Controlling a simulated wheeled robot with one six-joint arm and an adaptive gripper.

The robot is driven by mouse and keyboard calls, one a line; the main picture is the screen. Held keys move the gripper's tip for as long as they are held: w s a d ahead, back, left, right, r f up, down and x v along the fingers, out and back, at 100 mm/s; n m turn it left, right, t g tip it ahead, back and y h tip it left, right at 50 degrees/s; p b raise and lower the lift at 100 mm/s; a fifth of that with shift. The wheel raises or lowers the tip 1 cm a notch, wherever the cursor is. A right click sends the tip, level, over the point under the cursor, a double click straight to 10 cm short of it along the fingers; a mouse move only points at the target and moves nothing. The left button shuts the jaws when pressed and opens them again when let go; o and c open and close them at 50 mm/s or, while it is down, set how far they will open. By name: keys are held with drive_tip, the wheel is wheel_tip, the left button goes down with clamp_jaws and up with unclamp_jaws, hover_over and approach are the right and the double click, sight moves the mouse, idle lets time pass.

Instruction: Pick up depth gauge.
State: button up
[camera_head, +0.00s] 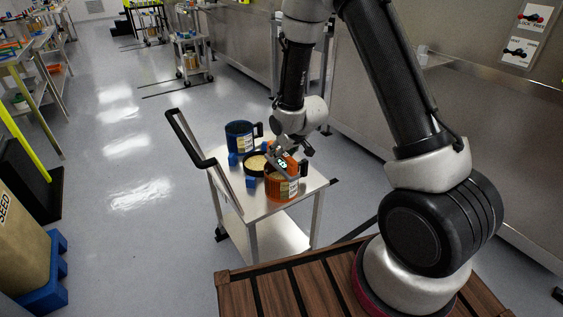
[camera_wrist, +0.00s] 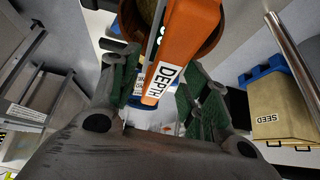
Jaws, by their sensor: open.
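An orange piece labelled DEPTH (camera_wrist: 168,72), which I take as the depth gauge, lies between my fingers in the wrist view, with a thin grey strip along its left side. My gripper (camera_wrist: 162,84) is open, with one green-padded finger on each side of this piece; I cannot tell whether either touches it. In the head view my gripper (camera_head: 300,148) is low over the cart, and a grey piece with a small display (camera_head: 283,162) shows beside it, at the orange mug. Part of the gauge is hidden at the mug.
The orange mug (camera_head: 281,190) stands at the front of the metal cart (camera_head: 255,205), with a dark bowl (camera_head: 254,163) and a blue mug (camera_head: 240,137) behind it. Small blue blocks sit around them. The cart's black handle (camera_head: 190,140) rises at left.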

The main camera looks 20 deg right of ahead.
drive_tip(key=shift+w+f, duration=0.15)
drive_tip(key=shift+f, duration=0.1)
clamp_jaws()
drive_tip(key=shift+r, duration=0.1)
